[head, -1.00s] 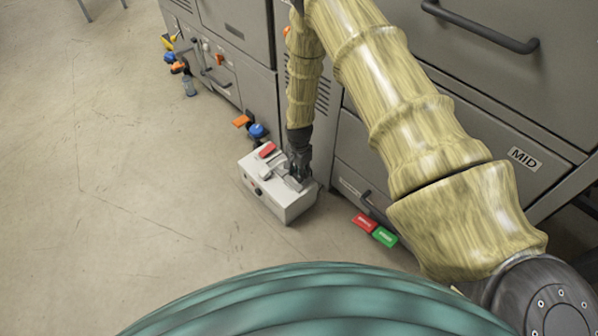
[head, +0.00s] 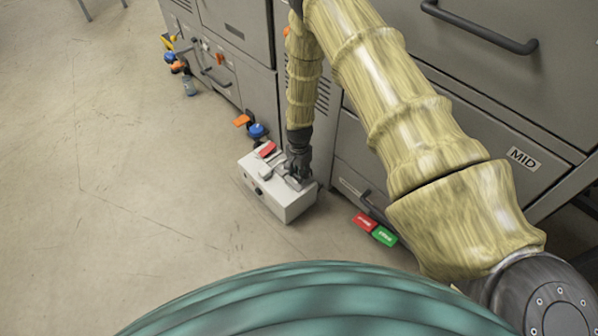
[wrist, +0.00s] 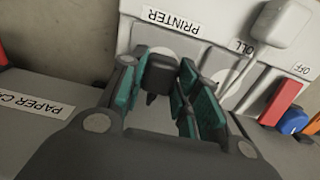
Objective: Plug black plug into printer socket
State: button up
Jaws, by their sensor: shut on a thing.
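My gripper (wrist: 158,72) with teal finger pads is shut on the black plug (wrist: 161,74), and a short dark stub shows below the plug. Behind the plug is the light grey socket box, with the label PRINTER (wrist: 171,22) above a pale round socket (wrist: 160,52) that the plug and fingers partly cover. I cannot tell how deep the plug sits in it. In the head view my gripper (head: 298,167) is at the top of the socket box (head: 277,202), which stands on the floor.
A white plug (wrist: 283,22) with a cable sits on the box at the right, near labels OLL and OFF. A red rocker (wrist: 282,101) is beside it. Grey cabinets (head: 235,80) stand close behind. Red (head: 365,222) and green (head: 384,236) blocks lie right. Floor at left is clear.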

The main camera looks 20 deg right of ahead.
jog(key=shift+f, duration=0.35)
jog(key=o, duration=1.1)
jog(key=shift+r, duration=6)
